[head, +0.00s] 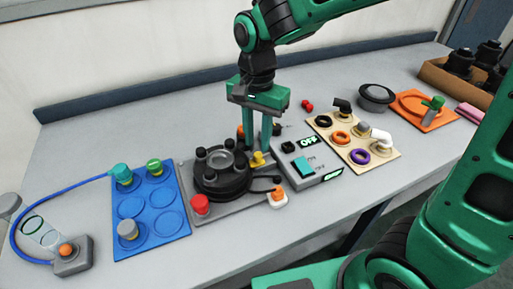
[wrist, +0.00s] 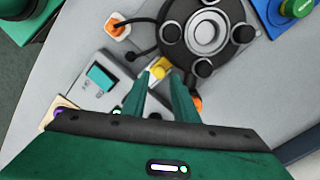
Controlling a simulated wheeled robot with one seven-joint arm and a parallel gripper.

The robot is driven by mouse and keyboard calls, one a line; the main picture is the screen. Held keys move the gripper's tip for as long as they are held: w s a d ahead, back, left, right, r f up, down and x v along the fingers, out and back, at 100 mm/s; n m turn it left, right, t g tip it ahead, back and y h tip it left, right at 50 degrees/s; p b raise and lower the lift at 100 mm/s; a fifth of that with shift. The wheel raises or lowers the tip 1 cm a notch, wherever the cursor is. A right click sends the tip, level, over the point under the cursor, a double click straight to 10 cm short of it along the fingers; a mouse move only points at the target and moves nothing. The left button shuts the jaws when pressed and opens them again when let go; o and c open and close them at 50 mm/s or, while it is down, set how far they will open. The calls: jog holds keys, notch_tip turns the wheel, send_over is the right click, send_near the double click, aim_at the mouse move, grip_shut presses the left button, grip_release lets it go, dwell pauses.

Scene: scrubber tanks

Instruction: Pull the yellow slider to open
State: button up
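The yellow slider (head: 257,159) sits on the grey base plate, just right of the round black device (head: 221,172). In the wrist view the yellow slider (wrist: 159,68) lies just beyond my fingertips, between the black device and the grey switch box (wrist: 105,85). My gripper (head: 257,148) points down over the slider from behind, its green fingers a little apart. In the wrist view my gripper (wrist: 158,80) has a visible gap between its fingers, with nothing clearly held. I cannot tell whether a finger touches the slider.
A red button (head: 200,205) and an orange-and-white plug (head: 277,198) are at the plate's front. A blue tray (head: 150,212) lies left, a beige ring board (head: 352,140) right. The table's front strip is clear.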

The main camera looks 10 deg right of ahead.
aim_at(257, 154)
jog(key=shift+f, duration=2.1)
grip_shut()
